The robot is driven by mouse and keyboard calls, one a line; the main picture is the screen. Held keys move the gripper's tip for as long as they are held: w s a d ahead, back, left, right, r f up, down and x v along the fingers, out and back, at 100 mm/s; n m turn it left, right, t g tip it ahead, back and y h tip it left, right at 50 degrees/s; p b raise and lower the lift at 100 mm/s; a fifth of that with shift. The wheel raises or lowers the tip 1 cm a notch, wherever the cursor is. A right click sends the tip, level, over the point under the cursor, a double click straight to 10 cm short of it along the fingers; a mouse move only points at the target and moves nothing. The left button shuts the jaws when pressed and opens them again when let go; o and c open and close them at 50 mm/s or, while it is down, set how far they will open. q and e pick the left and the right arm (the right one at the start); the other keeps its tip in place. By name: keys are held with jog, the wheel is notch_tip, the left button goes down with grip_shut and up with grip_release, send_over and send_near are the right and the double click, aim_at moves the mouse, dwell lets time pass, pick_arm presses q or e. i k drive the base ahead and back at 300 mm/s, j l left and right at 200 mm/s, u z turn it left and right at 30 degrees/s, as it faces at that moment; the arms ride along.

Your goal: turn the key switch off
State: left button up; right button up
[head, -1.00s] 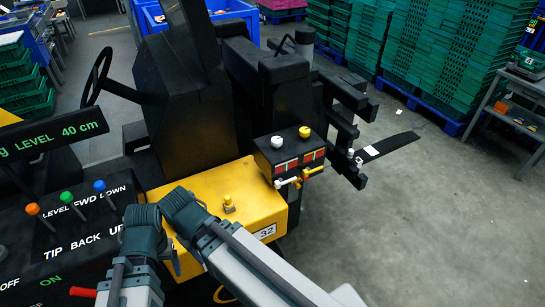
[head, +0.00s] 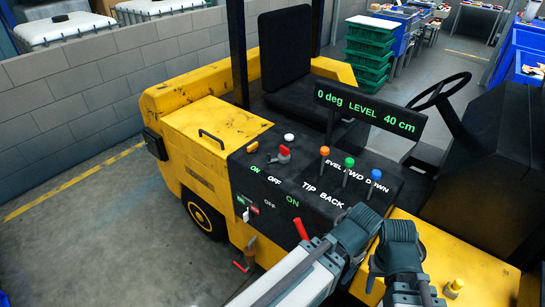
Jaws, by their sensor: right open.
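A small red-handled switch (head: 283,153), which looks like the key switch, stands on the black control panel (head: 310,179) in the middle of the head view. White OFF and green ON labels lie below it. I cannot tell which way it is turned. A small orange-red part (head: 253,147) sits just left of it. My grey arm (head: 400,250), folded at the elbow, is at the bottom, right of and apart from the switch. My right gripper is open and empty as far as I can see, with its fingertips hard to make out. My left gripper does not show.
Orange (head: 324,151), green (head: 349,162) and blue (head: 376,174) levers stand right of the switch. A red lever (head: 300,229) sits near my arm. The yellow truck body (head: 215,130) and a display sign (head: 368,112) surround the panel. Clear floor lies left.

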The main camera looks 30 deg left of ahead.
aim_at(282, 159)
jog(key=u, duration=0.95)
